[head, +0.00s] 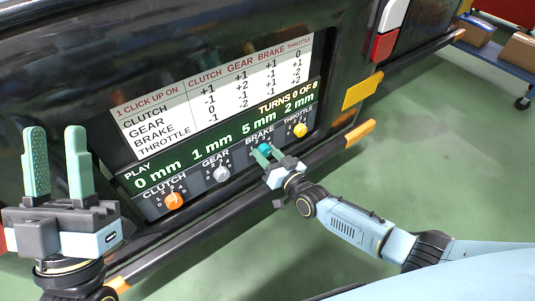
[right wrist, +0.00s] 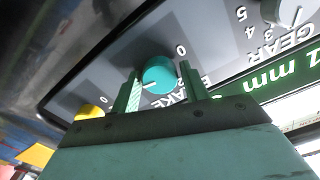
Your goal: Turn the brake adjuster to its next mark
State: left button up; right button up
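The brake adjuster is a teal knob (head: 264,149) under the BRAKE label on a dark panel (head: 190,193). In the right wrist view the knob (right wrist: 159,75) shows a white pointer line toward the left finger; part of its scale is hidden. My right gripper (head: 270,153) has its two fingers around the knob, one on each side. In the right wrist view the fingers (right wrist: 162,88) look slightly apart from it; contact is hard to tell. My left gripper (head: 58,162) is open and empty, raised at the left in front of the panel.
Orange clutch (head: 174,201), grey gear (head: 221,174) and yellow throttle (head: 300,130) knobs flank it. The display (head: 225,135) reads 0, 1, 5 and 2 mm play, turns 0. A click table (head: 212,85) is above. A dark bar (head: 240,205) runs below.

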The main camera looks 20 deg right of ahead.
jog(key=c, duration=0.6)
pick_arm(q)
jog(key=shift+w, duration=0.15)
pick_arm(e)
jog(key=shift+n, duration=0.3)
jog(key=shift+n+p, duration=0.6)
jog(key=shift+n, duration=0.4)
jog(key=n+p, duration=0.1)
jog(key=n, duration=0.2)
jog(key=shift+n, duration=0.3)
jog(key=n, duration=0.5)
jog(key=shift+p, duration=0.4)
jog(key=n, duration=0.2)
jog(key=shift+n, duration=0.3)
pick_arm(q)
jog(key=shift+w+d+f+g+y, duration=0.15)
jog(key=shift+w+f+g+y, duration=0.15)
jog(key=shift+w+f+g, duration=0.6)
jog(key=shift+w+d+f+g+y, duration=0.15)
jog(key=shift+w+f+g+y, duration=0.35)
jog(key=shift+g, duration=0.8)
pick_arm(e)
jog(key=shift+n, duration=0.9)
pick_arm(q)
jog(key=shift+s, duration=0.1)
